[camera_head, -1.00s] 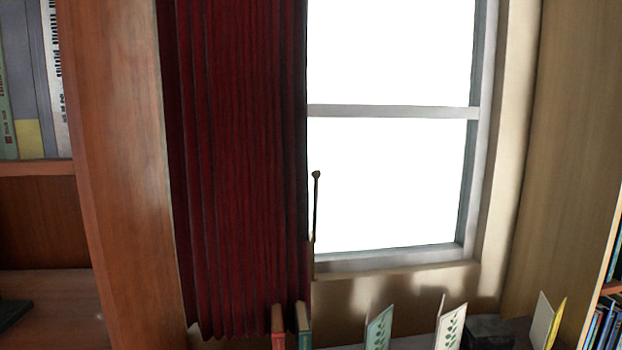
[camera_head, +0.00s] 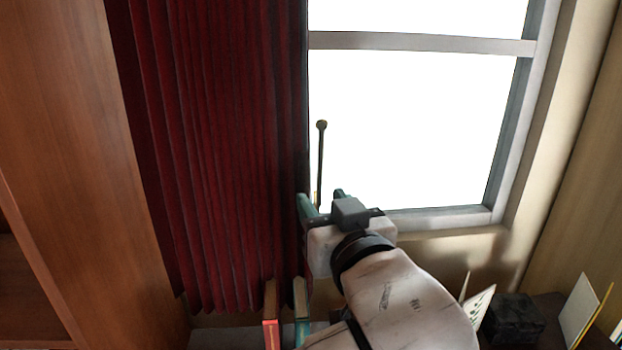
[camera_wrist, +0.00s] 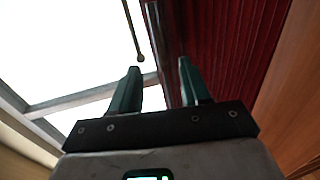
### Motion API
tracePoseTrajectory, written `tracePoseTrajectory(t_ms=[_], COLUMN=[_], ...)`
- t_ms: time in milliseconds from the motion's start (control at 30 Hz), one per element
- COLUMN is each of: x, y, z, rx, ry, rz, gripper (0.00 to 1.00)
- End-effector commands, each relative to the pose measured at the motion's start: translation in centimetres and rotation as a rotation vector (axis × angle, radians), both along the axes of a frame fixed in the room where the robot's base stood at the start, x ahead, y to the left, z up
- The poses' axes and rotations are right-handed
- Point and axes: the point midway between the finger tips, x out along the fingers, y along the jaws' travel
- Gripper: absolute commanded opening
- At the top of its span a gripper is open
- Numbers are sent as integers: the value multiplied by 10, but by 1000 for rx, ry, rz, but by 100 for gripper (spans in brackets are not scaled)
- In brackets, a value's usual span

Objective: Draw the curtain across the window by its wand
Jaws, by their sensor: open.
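The dark red curtain (camera_head: 215,150) hangs in folds left of the bright window (camera_head: 415,125), and also shows at the right in the wrist view (camera_wrist: 230,50). The thin wand (camera_head: 320,160) with a round knob stands upright at the curtain's window-side edge; its lower part is hidden behind my gripper. It shows in the wrist view (camera_wrist: 134,32), its knob just beyond the left fingertip. My gripper (camera_head: 322,196) is open and empty, its teal fingers (camera_wrist: 159,68) apart and pointing toward the wand and curtain edge. I cannot tell whether the wand lies between them.
A wooden bookcase side (camera_head: 75,150) stands left of the curtain. A red book (camera_head: 271,315) and a teal book (camera_head: 301,312) stand below the curtain. At the lower right are a dark box (camera_head: 512,320) and white cards (camera_head: 580,310). The window sill (camera_head: 450,238) is clear.

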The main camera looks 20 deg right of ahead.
Motion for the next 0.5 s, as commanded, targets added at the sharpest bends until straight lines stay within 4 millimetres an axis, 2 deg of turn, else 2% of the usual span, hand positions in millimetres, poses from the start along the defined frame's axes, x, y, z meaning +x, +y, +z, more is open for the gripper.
tracePoseTrajectory(t_ms=[100,300,500], x=[24,57,75], y=[-3,-7,-9], z=[1,1,0], rx=[-1,-1,0], ry=[3,2,3], rz=[-2,-1,-1], gripper=[46,46,46])
